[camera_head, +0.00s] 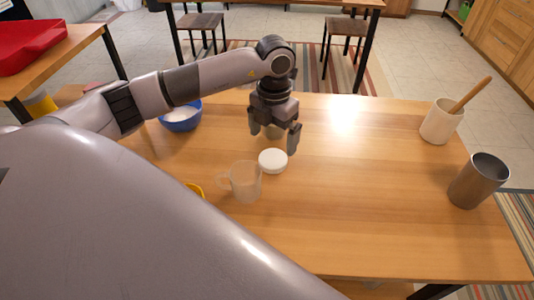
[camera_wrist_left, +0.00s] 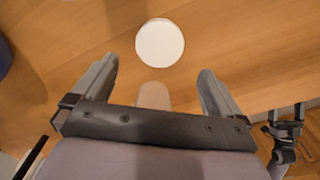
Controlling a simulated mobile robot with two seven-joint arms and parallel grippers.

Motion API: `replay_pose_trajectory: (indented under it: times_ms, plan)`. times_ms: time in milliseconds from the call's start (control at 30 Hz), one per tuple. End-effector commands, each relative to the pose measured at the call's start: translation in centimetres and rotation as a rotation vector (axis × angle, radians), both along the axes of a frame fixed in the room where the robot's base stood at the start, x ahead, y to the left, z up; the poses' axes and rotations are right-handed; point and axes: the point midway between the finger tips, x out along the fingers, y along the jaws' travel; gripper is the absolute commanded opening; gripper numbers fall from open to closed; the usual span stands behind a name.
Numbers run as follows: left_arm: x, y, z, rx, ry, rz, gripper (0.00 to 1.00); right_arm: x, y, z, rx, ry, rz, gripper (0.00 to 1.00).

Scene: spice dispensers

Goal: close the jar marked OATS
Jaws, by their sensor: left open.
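My left gripper (camera_head: 274,141) points down over the table, open, its fingers spread; the wrist view also shows both fingers (camera_wrist_left: 158,85) apart. A white round lid (camera_head: 272,161) lies flat on the table just in front of the gripper. In the wrist view the lid (camera_wrist_left: 160,43) sits beyond the fingertips, clear of both. A pale beige, jar-like thing (camera_head: 273,131) stands behind the fingers, mostly hidden. In the wrist view a pale rounded shape (camera_wrist_left: 153,95) shows between the fingers, partly covered by the gripper body. No OATS marking is readable.
A clear handled cup (camera_head: 245,182) stands close in front of the lid. A blue bowl (camera_head: 182,117) is at the left. A white crock (camera_head: 441,122) with a wooden handle and a metal cup (camera_head: 479,181) stand at the right. The table's middle right is clear.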

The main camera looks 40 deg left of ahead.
Motion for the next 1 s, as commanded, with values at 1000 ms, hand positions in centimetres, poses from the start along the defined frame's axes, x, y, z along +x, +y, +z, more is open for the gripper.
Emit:
replay_pose_trajectory:
  times_ms: [1000]
  plan:
    - [0.3,0.0,-3.3,-0.002,0.003,0.001,1.00,0.0,0.0,0.5,-0.002,0.001,0.000,1.00]
